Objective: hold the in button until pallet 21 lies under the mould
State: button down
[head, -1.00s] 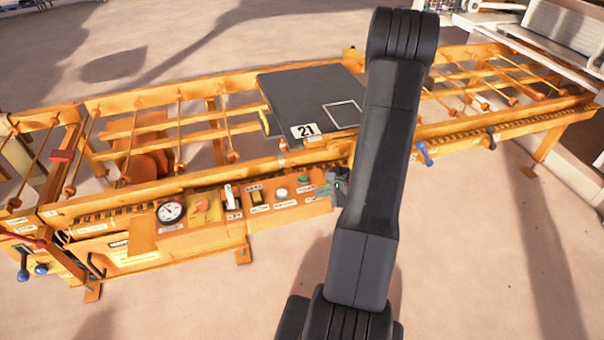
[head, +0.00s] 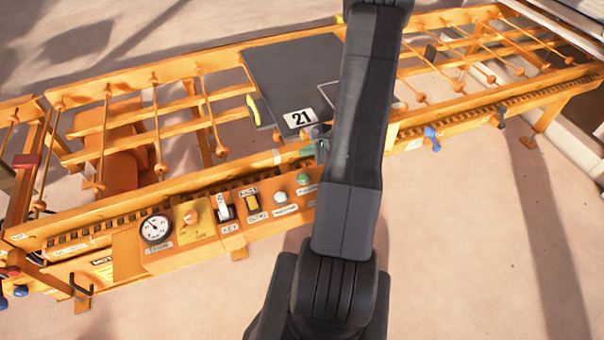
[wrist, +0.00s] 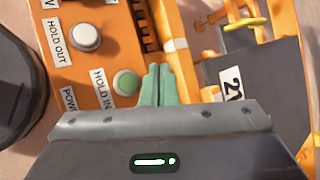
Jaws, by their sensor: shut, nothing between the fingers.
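Pallet 21 is a dark grey board (head: 285,75) on the orange conveyor frame, with a white "21" label (head: 299,118) at its near edge. The label also shows in the wrist view (wrist: 232,88). The green in button (wrist: 126,82), labelled HOLD IN, sits on the orange panel; the head view shows it too (head: 302,179). My gripper (wrist: 157,70) is shut and empty, its green fingertips just right of the button in the wrist view. I cannot tell their height above the panel. My arm hides part of the pallet. I cannot make out the mould.
The white HOLD OUT button (wrist: 86,37) is beside the green one. Blue-tipped levers (head: 432,138) stick out at right. The near floor is clear.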

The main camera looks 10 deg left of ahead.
jog(key=shift+f, duration=0.2)
jog(key=b, duration=0.5)
send_over(306, 177)
notch_tip(306, 177, down, 7)
jog(key=shift+d+r, duration=0.1)
jog(key=shift+f+b, duration=0.7)
jog(key=shift+f, duration=0.15)
dwell(1.1)
jog(key=shift+f+b, duration=0.45)
jog(key=shift+b, duration=0.3)
